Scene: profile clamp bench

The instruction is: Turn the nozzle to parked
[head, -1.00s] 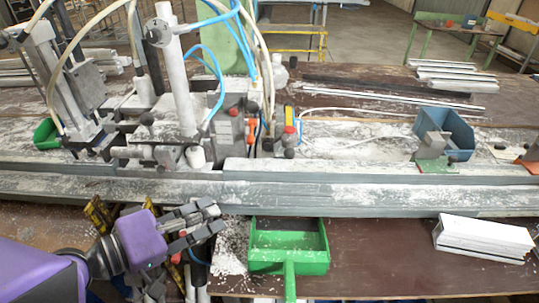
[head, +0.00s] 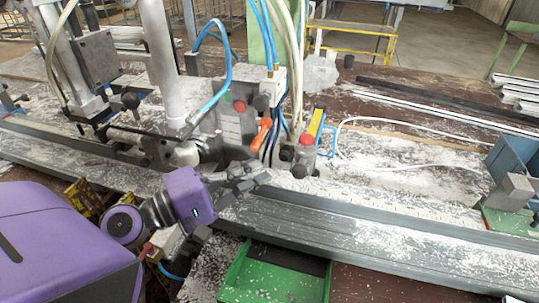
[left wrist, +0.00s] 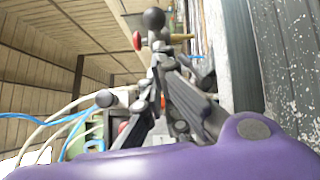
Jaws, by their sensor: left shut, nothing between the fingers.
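My left gripper (head: 262,178) is shut and empty, above the rail and just in front of the valve block (head: 231,128). An orange lever (head: 261,133) sticks up at the right of that block, a little behind my fingertips. A white rounded end piece (head: 187,152) sits left of the gripper. I cannot tell for sure which part is the nozzle. In the left wrist view, my left gripper (left wrist: 160,62) points at a black ball knob (left wrist: 153,18); contact cannot be told. My right gripper is not in view.
The long grey rail (head: 330,225) runs across the bench. Blue and white hoses hang above the valve block. A red-capped fitting (head: 306,150) stands right of the lever.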

